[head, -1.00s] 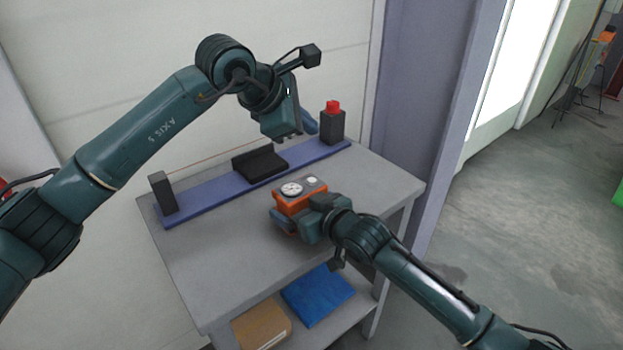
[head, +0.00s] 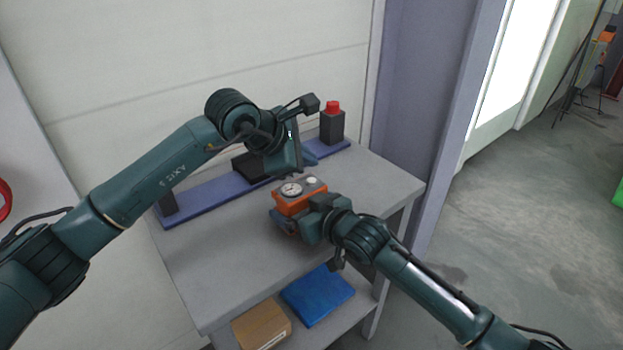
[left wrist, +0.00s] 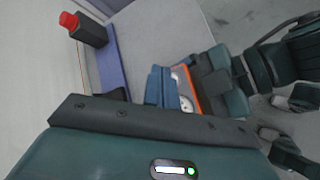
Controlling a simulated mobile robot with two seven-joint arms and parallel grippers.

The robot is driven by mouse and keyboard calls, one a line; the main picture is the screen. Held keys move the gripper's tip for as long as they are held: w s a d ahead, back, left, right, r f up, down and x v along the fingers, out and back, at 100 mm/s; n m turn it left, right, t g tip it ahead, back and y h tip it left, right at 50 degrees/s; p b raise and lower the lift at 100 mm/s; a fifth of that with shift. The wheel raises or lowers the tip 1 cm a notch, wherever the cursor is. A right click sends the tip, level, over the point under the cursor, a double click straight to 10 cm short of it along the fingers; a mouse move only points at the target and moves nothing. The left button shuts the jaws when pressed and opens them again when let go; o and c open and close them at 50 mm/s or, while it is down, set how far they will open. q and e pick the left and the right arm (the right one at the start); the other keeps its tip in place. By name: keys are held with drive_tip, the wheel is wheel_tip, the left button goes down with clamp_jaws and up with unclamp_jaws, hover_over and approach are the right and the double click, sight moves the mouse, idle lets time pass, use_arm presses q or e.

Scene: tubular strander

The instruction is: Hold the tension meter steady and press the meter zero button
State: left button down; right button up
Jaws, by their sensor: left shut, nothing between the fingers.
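The tension meter (head: 289,207) is an orange box with a grey top. A round white dial (head: 291,189) and a small white button (head: 312,181) sit on that top. My right gripper (head: 302,222) is shut on the meter and holds it upright over the bench's right part. My left gripper (head: 303,170) is shut and empty, just behind and above the meter, close to the button. In the left wrist view, the blue fingertips (left wrist: 159,86) partly cover the meter (left wrist: 193,90). Contact with the button cannot be told.
A blue rail (head: 205,203) lies along the back of the grey bench (head: 225,275). It carries dark blocks, and the right-hand one (head: 332,127) has a red cap. A blue item (head: 318,294) and a cardboard box (head: 262,325) lie on the lower shelf.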

sight(307, 185)
use_arm(q)
drive_tip(key=shift+f, duration=0.9)
drive_tip(key=shift+f, duration=0.1)
idle(1.3)
drive_tip(key=shift+f, duration=0.3)
drive_tip(key=shift+f, duration=0.45)
idle(0.8)
drive_tip(key=shift+r, duration=0.85)
drive_tip(key=shift+r, duration=0.1)
drive_tip(key=shift+r, duration=2.4)
